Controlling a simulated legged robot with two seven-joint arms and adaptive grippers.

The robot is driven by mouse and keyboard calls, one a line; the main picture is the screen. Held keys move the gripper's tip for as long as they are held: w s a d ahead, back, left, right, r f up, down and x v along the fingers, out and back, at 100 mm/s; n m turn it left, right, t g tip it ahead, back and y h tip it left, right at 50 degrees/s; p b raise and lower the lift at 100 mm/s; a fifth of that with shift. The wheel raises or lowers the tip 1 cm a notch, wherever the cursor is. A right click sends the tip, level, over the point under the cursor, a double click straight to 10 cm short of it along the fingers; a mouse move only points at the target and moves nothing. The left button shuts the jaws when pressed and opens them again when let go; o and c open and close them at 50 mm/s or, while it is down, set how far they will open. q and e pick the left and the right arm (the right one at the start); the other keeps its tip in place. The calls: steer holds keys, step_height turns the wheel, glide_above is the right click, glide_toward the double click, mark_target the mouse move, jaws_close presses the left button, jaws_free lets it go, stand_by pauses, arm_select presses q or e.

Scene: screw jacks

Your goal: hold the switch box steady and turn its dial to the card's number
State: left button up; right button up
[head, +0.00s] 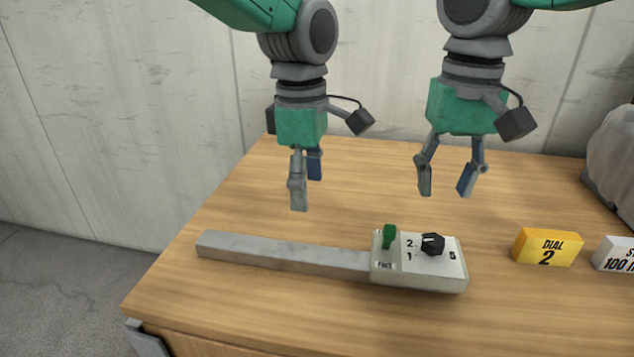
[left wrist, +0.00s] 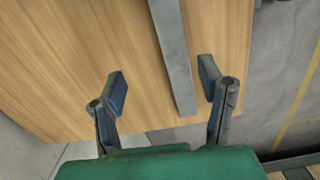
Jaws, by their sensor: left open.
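The switch box (head: 418,277) lies on the table with a long grey bar (head: 285,254) running left from it. It has a green lever (head: 389,236) and a black dial (head: 432,244) with the numbers 2, 1 and 5 around it. The dial's exact setting is too small to tell. A yellow card (head: 547,247) reads "DIAL 2". My left gripper (head: 306,187) is open above and behind the bar; in the left wrist view the bar (left wrist: 172,50) shows between its fingers (left wrist: 164,88). My right gripper (head: 445,190) is open and empty above and behind the box.
A white card (head: 615,255), partly cut off, stands right of the yellow one. A grey rounded object (head: 612,150) is at the right edge. The wooden table (head: 370,170) is clear behind the box. A concrete wall (head: 130,100) stands behind.

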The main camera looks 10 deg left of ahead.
mark_target(319, 253)
steer(key=shift+d, duration=0.15)
arm_select(q)
steer(key=shift+n, duration=0.3)
steer(key=f, duration=0.4)
steer(key=s+d+f, duration=0.1)
steer(key=f, duration=0.2)
steer(key=d+f, duration=0.1)
steer(key=f, duration=0.3)
steer(key=shift+s+f, duration=0.3)
steer(key=shift+s, duration=0.1)
steer(key=shift+d+f, duration=0.2)
steer(key=shift+f, duration=0.3)
arm_select(e)
steer(key=shift+d, duration=0.25)
arm_select(q)
steer(key=shift+a, duration=0.15)
jaws_close()
arm_select(e)
steer(key=shift+a, duration=0.2)
steer(key=o, duration=0.4)
step_height(319, 253, down, 10)
steer(key=n, duration=0.5)
